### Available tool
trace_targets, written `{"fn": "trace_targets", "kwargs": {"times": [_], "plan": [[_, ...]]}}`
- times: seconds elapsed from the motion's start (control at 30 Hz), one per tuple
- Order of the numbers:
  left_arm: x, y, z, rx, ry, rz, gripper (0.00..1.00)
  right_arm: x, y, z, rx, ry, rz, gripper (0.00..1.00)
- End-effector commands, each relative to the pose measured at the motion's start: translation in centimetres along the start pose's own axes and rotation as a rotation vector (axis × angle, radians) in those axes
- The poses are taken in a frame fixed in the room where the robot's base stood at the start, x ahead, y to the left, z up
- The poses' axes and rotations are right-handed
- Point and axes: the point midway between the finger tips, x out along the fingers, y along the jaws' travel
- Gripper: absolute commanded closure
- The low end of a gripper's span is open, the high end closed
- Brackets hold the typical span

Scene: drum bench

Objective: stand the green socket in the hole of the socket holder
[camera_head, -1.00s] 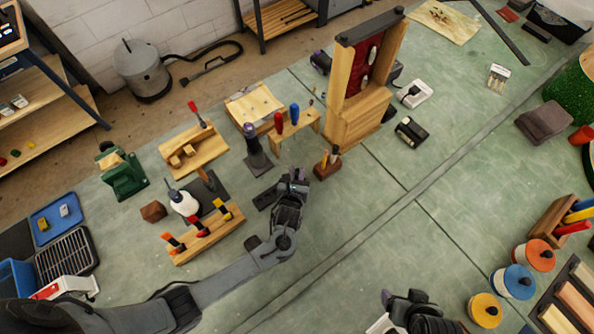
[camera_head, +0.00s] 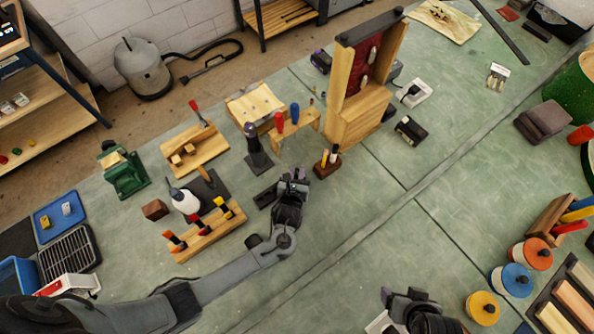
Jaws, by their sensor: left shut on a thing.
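My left gripper (camera_head: 294,178) is over the middle of the bench, in front of the small brown block with upright pegs. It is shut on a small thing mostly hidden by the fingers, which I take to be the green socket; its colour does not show. A low dark bar (camera_head: 266,195) lies just left of the gripper and may be the socket holder; no hole can be made out. My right gripper (camera_head: 392,296) is at the bottom edge, away from these things, and its fingers are too unclear to judge.
A brown peg block (camera_head: 326,168) and a tall wooden frame (camera_head: 356,118) stand beyond my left gripper.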

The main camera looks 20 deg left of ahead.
Motion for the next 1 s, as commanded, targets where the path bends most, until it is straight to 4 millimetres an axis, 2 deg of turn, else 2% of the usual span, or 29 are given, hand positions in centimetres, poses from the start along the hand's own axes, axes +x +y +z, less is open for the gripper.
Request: {"fn": "trace_targets", "kwargs": {"times": [0.47,0.87,0.9,1.0], "plan": [[0.1,0.0,-0.1,0.000,-0.001,0.000,1.00,-0.5,0.0,-0.1,-0.001,0.000,0.001,0.21],[0.7,0.0,-1.6,0.001,0.000,0.000,1.00,0.2,0.1,0.1,-0.004,0.000,0.003,0.21],[0.6,0.0,-1.4,0.000,0.000,0.000,0.72,0.1,0.1,0.1,-0.004,-0.001,0.003,0.21],[0.6,0.0,-1.4,0.000,0.000,0.000,0.57,0.1,0.1,0.1,-0.004,-0.001,0.003,0.21]]}}
